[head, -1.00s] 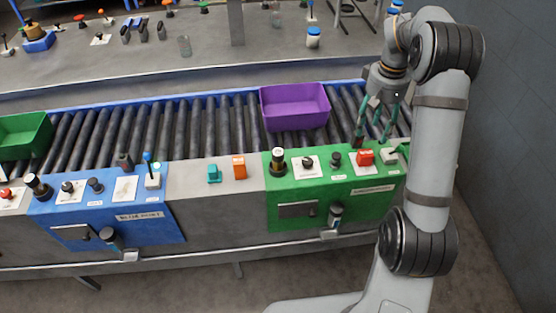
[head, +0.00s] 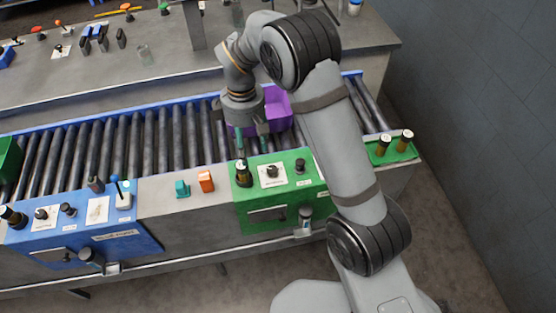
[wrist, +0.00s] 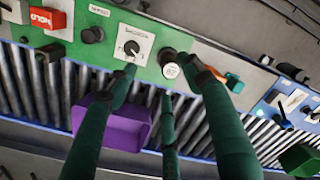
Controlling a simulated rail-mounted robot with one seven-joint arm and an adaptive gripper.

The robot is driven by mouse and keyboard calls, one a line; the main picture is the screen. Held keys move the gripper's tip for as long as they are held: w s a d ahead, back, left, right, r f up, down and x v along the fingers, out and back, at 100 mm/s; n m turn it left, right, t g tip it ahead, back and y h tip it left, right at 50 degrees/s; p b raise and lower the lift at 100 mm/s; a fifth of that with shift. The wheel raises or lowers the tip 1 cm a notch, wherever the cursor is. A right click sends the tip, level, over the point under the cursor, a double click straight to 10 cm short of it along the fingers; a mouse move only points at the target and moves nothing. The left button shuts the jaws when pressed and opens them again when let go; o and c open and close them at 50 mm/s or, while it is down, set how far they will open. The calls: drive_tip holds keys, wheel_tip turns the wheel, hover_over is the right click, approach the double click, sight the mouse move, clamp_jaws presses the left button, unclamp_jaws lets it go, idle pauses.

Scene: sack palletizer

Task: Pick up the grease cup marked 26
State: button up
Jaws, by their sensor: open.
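A dark grease cup with a pale top (head: 243,173) stands upright at the left end of the green panel (head: 285,205). In the wrist view its round white cap (wrist: 170,71) carries a small number that looks upside down and could read 26. My gripper (head: 251,146) is just behind and above this cup, partly hidden by my arm. In the wrist view its green fingers (wrist: 168,84) are spread apart and empty, with the cup beyond their tips. Two more dark cups (head: 383,145) (head: 405,141) stand on a green plate at the right; their marks are unreadable.
A knob on a white plate (head: 271,171) and a black knob (head: 300,166) stand right of the cup. Orange (head: 206,181) and teal (head: 182,188) blocks lie left. A purple bin (head: 277,105) sits behind on rollers.

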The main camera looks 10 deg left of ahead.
sight(243, 172)
drive_tip(key=a, duration=0.1)
drive_tip(key=a+n, duration=0.2)
drive_tip(key=shift+s+f, duration=0.3)
drive_tip(key=shift+s, duration=0.05)
drive_tip(key=f, duration=0.2)
drive_tip(key=d+f, duration=0.1)
drive_tip(key=shift+w+f+n+p, duration=0.3)
drive_tip(key=shift+s+a+f, duration=0.1)
drive_tip(key=shift+a+f, duration=0.2)
drive_tip(key=shift+f, duration=0.25)
drive_tip(key=shift+w+a+f+p, duration=0.15)
drive_tip(key=shift+f+p, duration=0.95)
drive_tip(key=shift+f, duration=1.45)
drive_tip(key=shift+w, duration=0.1)
drive_tip(key=shift+c, duration=0.5)
drive_tip(key=c, duration=1.1)
clamp_jaws()
drive_tip(key=shift+r, duration=0.1)
